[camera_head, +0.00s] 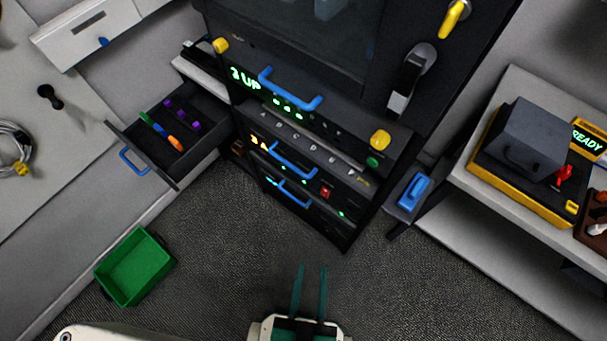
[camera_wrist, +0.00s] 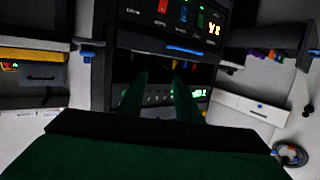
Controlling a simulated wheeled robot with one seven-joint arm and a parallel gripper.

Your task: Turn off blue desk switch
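A blue block-shaped switch (camera_head: 413,192) sits on a small grey plate at the desk's left end, just right of the black rack, in the head view. I cannot tell its on or off position. A small blue spot (camera_wrist: 88,59) left of the rack in the wrist view may be the same switch, but it is too small to be sure. My gripper (camera_head: 311,267) is in front of the rack, low and left of the switch, well apart from it. Its two green fingers are spread with nothing between them; they also show in the wrist view (camera_wrist: 160,78).
The black rack (camera_head: 300,130) has blue handles and lit displays. An open drawer (camera_head: 150,165) juts out at left. A green bin (camera_head: 135,266) stands on the floor. The right desk (camera_head: 480,190) holds a yellow-and-black device (camera_head: 520,150). Carpet between is clear.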

